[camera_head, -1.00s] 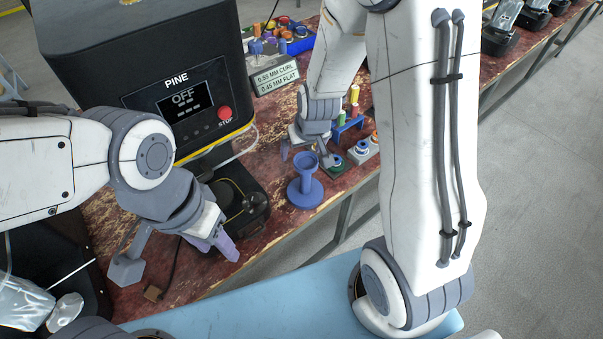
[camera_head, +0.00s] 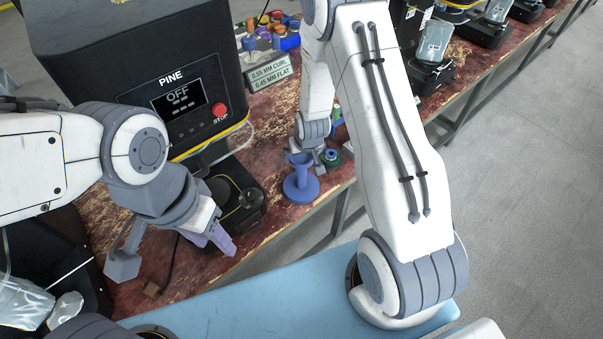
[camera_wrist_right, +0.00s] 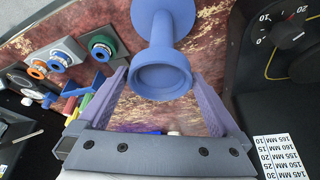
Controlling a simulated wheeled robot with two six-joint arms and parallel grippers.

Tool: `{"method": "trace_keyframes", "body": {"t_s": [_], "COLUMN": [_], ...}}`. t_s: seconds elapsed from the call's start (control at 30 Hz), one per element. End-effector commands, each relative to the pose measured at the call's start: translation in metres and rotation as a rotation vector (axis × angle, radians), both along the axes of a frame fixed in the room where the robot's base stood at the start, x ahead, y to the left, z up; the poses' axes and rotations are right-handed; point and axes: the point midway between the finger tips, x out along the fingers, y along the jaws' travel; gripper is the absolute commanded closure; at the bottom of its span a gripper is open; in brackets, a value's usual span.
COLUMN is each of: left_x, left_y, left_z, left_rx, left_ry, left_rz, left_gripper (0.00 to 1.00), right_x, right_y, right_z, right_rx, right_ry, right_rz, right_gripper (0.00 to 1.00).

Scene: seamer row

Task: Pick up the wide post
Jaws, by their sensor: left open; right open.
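A blue spool-shaped post (camera_head: 301,184) with a round foot and a wide cup top stands upright on the worn red bench near its front edge. My right gripper (camera_head: 308,157) is just behind it in the head view, partly hidden by my arm and the post. In the right wrist view the post (camera_wrist_right: 160,52) lies between the two open purple fingers (camera_wrist_right: 158,78), with a visible gap on each side of its cup. My left gripper (camera_head: 172,252) is open and empty over the bench at the left, in front of the seamer.
The PINE seamer (camera_head: 165,100) with its red stop button stands left of the post. Small blocks with coloured rings (camera_wrist_right: 61,55) sit beside the post, one on a green base (camera_wrist_right: 104,45). A gauge sign (camera_head: 270,73) stands behind. A light-blue surface (camera_head: 260,290) lies in front.

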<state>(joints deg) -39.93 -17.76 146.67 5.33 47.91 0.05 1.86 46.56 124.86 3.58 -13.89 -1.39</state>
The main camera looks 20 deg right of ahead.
Motion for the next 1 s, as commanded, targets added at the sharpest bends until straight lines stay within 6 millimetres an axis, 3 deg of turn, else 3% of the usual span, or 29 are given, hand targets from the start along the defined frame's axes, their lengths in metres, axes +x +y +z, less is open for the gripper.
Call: {"method": "trace_keyframes", "body": {"t_s": [0.33, 0.37, 0.6, 1.0], "left_x": [-0.0001, -0.0001, -0.0001, -0.0001], "left_y": [0.0, 0.0, 0.0, 0.0], "left_z": [0.0013, 0.0013, 0.0013, -0.0003], "left_rx": [0.0, 0.0, 0.0, 0.0], "left_ry": [0.0, 0.0, 0.0, 0.0], "left_rz": [0.0, 0.0, 0.0, 0.0], "left_gripper": [0.5, 0.5, 0.5, 0.5], "right_x": [0.003, 0.003, 0.0029, 0.0038], "right_y": [-0.0004, -0.0004, -0.0004, -0.0005], "right_z": [-0.0074, -0.0074, -0.0071, -0.0023], "right_rx": [0.0, 0.0, 0.0, 0.0], "right_ry": [-0.001, -0.001, -0.001, -0.004], "right_rz": [0.0, 0.0, 0.0, 0.0], "right_gripper": [0.0, 0.08, 0.99, 1.0]}}
